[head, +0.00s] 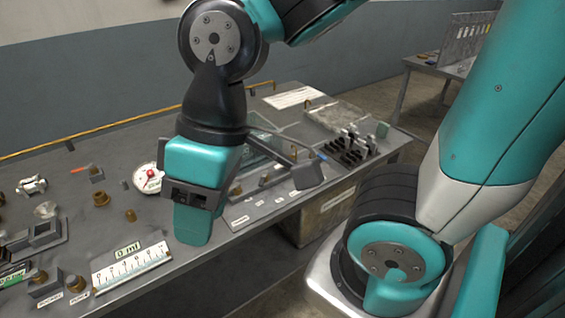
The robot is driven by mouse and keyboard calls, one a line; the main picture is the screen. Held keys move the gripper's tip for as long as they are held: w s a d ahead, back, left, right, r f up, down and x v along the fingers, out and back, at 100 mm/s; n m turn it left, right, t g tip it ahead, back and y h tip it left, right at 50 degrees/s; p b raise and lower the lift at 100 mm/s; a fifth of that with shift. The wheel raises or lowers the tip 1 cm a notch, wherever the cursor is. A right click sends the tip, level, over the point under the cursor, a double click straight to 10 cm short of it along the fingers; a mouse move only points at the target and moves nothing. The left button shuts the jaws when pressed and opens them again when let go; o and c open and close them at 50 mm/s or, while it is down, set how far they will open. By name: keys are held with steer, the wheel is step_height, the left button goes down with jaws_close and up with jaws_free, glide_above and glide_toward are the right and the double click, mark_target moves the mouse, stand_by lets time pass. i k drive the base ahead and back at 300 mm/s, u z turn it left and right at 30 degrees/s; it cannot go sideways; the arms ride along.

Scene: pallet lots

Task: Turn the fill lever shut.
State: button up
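A small valve-like fitting with an orange-red lever (80,170) stands at the back left of the grey bench. The lever sticks out to the left, roughly level. A second handle with a blue tip (321,155) shows near the bench's right part. I cannot read a label that tells which is the fill lever. My gripper (192,228) points down over the bench's front middle, to the right of the orange-red lever and apart from it. Its teal housing hides the finger gap, so I cannot tell whether it is open. I see nothing held.
A round gauge with a red centre (149,178) is left of my gripper. A white scale marked "0 ml" (131,264) stands at the front. Brass fittings (101,198) and small blocks crowd the left side. A dark rack (350,148) is at the right. A yellow rail (95,128) runs behind.

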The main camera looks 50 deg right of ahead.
mark_target(323, 158)
steer(key=z, duration=1.75)
steer(key=k, duration=1.05)
steer(key=u, duration=0.7)
steer(key=i, duration=1.2)
steer(key=z, duration=0.05)
